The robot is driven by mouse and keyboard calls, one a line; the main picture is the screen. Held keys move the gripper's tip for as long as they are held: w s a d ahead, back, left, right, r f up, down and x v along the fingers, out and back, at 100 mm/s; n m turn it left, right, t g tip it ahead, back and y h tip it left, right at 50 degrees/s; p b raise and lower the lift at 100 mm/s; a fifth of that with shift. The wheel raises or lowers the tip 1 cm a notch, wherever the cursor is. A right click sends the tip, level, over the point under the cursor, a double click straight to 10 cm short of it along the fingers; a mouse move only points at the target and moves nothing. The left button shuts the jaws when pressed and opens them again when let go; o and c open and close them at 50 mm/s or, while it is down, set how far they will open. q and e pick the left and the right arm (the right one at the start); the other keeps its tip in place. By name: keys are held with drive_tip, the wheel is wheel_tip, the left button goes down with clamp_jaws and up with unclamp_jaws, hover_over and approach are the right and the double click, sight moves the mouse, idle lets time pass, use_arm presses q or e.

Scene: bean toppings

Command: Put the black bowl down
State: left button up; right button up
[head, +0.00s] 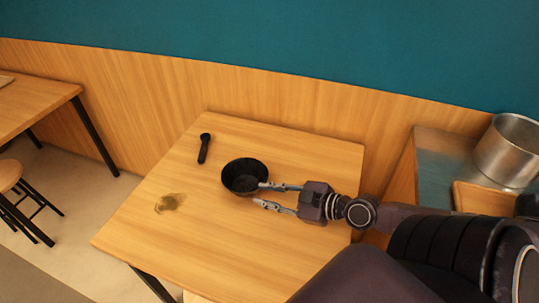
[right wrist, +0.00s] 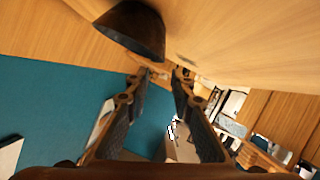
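The black bowl (head: 243,177) stands upright on the wooden table (head: 215,255), its open side up. My right gripper (head: 258,194) is beside the bowl's right and near side, with its fingers apart and nothing visible between them. In the head view the far fingertip overlaps the bowl's edge; I cannot tell whether it touches. In the right wrist view the bowl (right wrist: 133,30) is at the upper left, outside the space between the two fingers (right wrist: 160,72). My left gripper is not in view.
A black, slim object (head: 204,148) lies behind the bowl to the left. A brown patch (head: 169,203) is on the tabletop left of the bowl. A metal pot (head: 508,150) stands on a counter at the right. The near left tabletop is clear.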

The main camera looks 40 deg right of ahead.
drive_tip(key=shift+s+r, duration=0.25)
drive_tip(key=shift+s, duration=0.25)
idle(0.4)
